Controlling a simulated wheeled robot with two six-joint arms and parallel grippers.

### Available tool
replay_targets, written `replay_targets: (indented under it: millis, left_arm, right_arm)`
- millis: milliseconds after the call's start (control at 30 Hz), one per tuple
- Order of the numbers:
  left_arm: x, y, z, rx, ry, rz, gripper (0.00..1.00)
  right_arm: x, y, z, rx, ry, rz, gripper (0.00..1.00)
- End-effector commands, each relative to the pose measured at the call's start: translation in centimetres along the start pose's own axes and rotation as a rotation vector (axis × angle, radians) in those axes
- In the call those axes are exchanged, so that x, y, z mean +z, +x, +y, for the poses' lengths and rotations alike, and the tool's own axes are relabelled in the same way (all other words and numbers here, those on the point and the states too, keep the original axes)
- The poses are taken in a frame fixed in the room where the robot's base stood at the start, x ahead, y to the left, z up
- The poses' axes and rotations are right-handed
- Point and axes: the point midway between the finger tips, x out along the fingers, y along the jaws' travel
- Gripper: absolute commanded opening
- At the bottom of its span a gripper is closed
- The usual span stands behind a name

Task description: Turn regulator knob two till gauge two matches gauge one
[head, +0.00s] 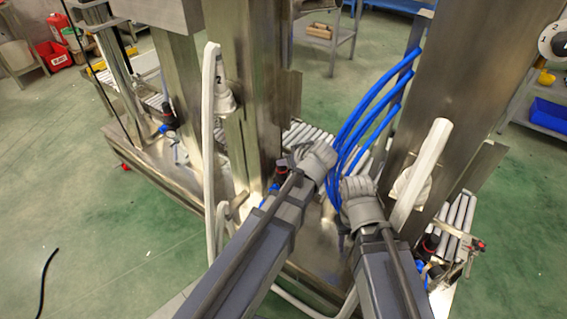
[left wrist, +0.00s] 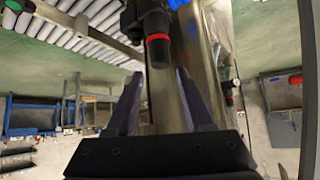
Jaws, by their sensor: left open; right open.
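A black regulator with a red ring (left wrist: 158,40) shows in the left wrist view. It lies ahead of my left gripper (left wrist: 160,73), between the two spread fingers as seen there, and no grip on it shows. In the head view my left gripper (head: 316,160) is beside a dark part with red (head: 284,164) at the steel post. My right gripper (head: 361,200) is open, close to the right of the left one, near the blue hoses. Another dark regulator with red (head: 432,241) sits low at the right. I cannot make out either gauge's reading, or which knob is number two.
Several blue hoses (head: 372,105) hang just beyond my grippers. Steel posts (head: 250,90) stand left and right (head: 465,100). White pipes (head: 209,150) run down at the left.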

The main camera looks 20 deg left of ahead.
Motion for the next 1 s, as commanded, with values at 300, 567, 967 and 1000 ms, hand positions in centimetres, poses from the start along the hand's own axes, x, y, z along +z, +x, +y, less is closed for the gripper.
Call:
replay_targets:
  millis: [300,567,967,1000]
  left_arm:
    - [0.4,5.0,0.1,-0.001,-0.002,-0.001,0.52]
    - [0.1,7.0,0.1,0.001,0.000,-0.001,0.52]
    - [0.0,6.9,0.0,0.001,0.001,-0.001,0.31]
    - [0.0,6.9,0.0,0.001,0.001,-0.001,0.27]
  right_arm:
    - [-0.2,3.7,-0.2,0.006,-0.002,0.000,0.50]
    - [-0.3,5.0,-0.3,0.009,-0.003,0.001,0.50]
    - [-0.3,4.8,-0.3,0.009,-0.002,0.000,0.50]
    - [-0.3,4.8,-0.3,0.009,-0.002,0.000,0.50]
